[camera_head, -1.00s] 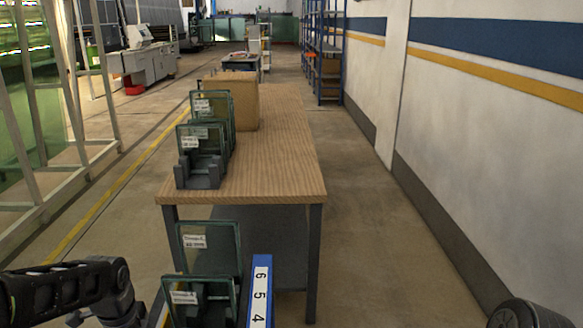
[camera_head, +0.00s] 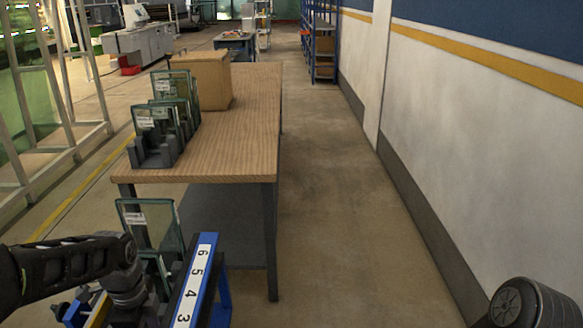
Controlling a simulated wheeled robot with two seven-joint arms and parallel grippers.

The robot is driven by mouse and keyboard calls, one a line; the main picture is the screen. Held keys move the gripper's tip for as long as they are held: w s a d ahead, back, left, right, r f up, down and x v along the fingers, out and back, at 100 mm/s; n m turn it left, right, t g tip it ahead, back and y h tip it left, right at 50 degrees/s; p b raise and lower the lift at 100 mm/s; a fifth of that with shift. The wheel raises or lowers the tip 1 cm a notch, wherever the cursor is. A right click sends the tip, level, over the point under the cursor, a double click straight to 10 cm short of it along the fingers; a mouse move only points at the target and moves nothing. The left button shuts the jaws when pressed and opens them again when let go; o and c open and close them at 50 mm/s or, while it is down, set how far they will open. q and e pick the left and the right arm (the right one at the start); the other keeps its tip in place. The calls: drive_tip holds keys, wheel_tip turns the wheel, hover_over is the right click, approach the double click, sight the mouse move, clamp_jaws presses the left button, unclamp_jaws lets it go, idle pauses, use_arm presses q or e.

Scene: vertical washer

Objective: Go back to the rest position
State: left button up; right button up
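My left arm (camera_head: 70,268) comes in from the lower left. Its wrist reaches in front of a blue rack with numbers (camera_head: 203,262) at the bottom of the view. I cannot make out the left gripper's fingers. My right arm shows only as a dark rounded link (camera_head: 530,303) at the bottom right corner. The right gripper is out of view. A glass panel with a label (camera_head: 140,222) stands upright in the rack beside my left wrist.
A wooden table (camera_head: 240,130) stands ahead, with glass panels in grey holders (camera_head: 160,130) and a cardboard box (camera_head: 208,80) on it. The floor to its right (camera_head: 335,200) is clear up to the wall (camera_head: 470,130). Blue shelving (camera_head: 320,45) stands at the far end.

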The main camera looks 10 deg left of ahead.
use_arm(q)
drive_tip(key=w+d+f+n+t, duration=0.2)
drive_tip(key=w+d+n+t, duration=0.1)
drive_tip(key=w+n, duration=0.3)
drive_tip(key=w+d+f+n+t+h, duration=0.1)
drive_tip(key=d+f+n+h, duration=0.1)
drive_tip(key=d+f+n, duration=0.5)
drive_tip(key=s+d+f+n+g+h+p, duration=0.1)
drive_tip(key=s+d+f+n, duration=0.1)
drive_tip(key=s+d+f, duration=0.6)
drive_tip(key=s+d+f+n+g+h+p, duration=0.1)
drive_tip(key=s+d+f+n+g, duration=0.1)
drive_tip(key=s+d+f, duration=0.6)
drive_tip(key=s+n, duration=0.1)
drive_tip(key=s, duration=0.3)
drive_tip(key=shift+s+d+f, duration=0.3)
drive_tip(key=shift+d+f, duration=0.05)
drive_tip(key=shift+d, duration=0.05)
use_arm(e)
drive_tip(key=shift+a+r, duration=0.25)
drive_tip(key=shift+r, duration=0.9)
use_arm(q)
drive_tip(key=shift+c, duration=0.3)
use_arm(e)
drive_tip(key=shift+c, duration=0.3)
